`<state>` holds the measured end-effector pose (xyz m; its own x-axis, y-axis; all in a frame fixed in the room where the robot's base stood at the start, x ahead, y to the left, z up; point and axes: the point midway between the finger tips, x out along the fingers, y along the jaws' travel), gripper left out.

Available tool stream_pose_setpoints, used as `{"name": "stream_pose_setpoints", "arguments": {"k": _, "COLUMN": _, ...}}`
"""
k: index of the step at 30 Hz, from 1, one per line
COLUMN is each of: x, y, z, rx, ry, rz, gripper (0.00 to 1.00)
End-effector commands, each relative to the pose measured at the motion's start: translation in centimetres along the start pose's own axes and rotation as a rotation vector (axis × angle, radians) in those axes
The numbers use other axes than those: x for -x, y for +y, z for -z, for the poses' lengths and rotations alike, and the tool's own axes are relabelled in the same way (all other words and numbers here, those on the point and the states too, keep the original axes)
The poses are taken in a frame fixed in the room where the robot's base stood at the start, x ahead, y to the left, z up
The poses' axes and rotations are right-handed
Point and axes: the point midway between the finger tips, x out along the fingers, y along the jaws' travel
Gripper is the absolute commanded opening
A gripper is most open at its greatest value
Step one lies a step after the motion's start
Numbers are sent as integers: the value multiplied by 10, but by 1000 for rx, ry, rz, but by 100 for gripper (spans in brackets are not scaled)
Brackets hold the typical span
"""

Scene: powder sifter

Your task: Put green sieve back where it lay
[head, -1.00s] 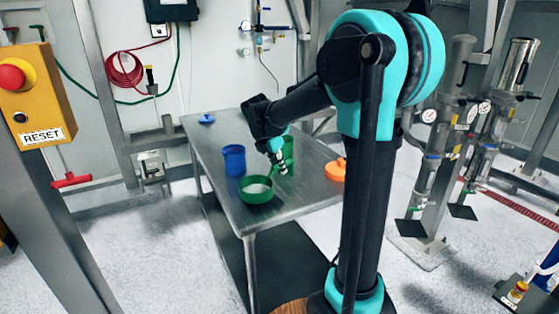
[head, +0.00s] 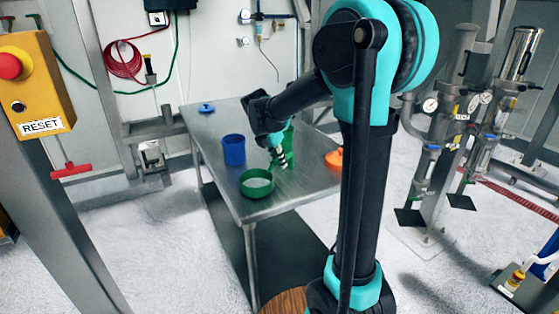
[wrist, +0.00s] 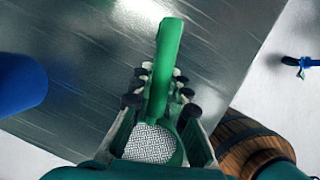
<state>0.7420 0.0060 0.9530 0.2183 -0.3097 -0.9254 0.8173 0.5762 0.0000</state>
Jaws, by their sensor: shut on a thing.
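The green sieve (head: 257,184) is a round green rim with pale mesh, near the front of the metal table in the head view. My gripper (head: 281,160) is beside it, to the right. In the wrist view my gripper (wrist: 160,88) is shut on the sieve's green handle, which runs between the fingers. The sieve's mesh (wrist: 150,143) shows at the bottom, partly hidden by my gripper. I cannot tell whether the sieve touches the table or is just above it.
A blue cup (head: 234,150) stands left of the gripper on the table (head: 222,185). A green container (head: 289,137) is partly hidden behind my gripper. An orange object (head: 334,158) lies at the right edge, a blue lid-like piece (head: 207,108) at the far left. The table's middle back is clear.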

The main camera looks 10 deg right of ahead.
Motion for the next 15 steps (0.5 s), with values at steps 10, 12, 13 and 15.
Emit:
{"name": "stream_pose_setpoints", "arguments": {"k": 10, "x": -6, "y": 0, "z": 2, "rx": 0, "ry": 0, "rz": 0, "gripper": 0}}
{"name": "stream_pose_setpoints", "arguments": {"k": 12, "x": -7, "y": 0, "z": 3, "rx": 0, "ry": 0, "rz": 0, "gripper": 0}}
{"name": "stream_pose_setpoints", "arguments": {"k": 13, "x": -8, "y": 0, "z": 3, "rx": 0, "ry": 0, "rz": 0, "gripper": 0}}
{"name": "stream_pose_setpoints", "arguments": {"k": 15, "x": -8, "y": 0, "z": 3, "rx": 0, "ry": 0, "rz": 0, "gripper": 22}}
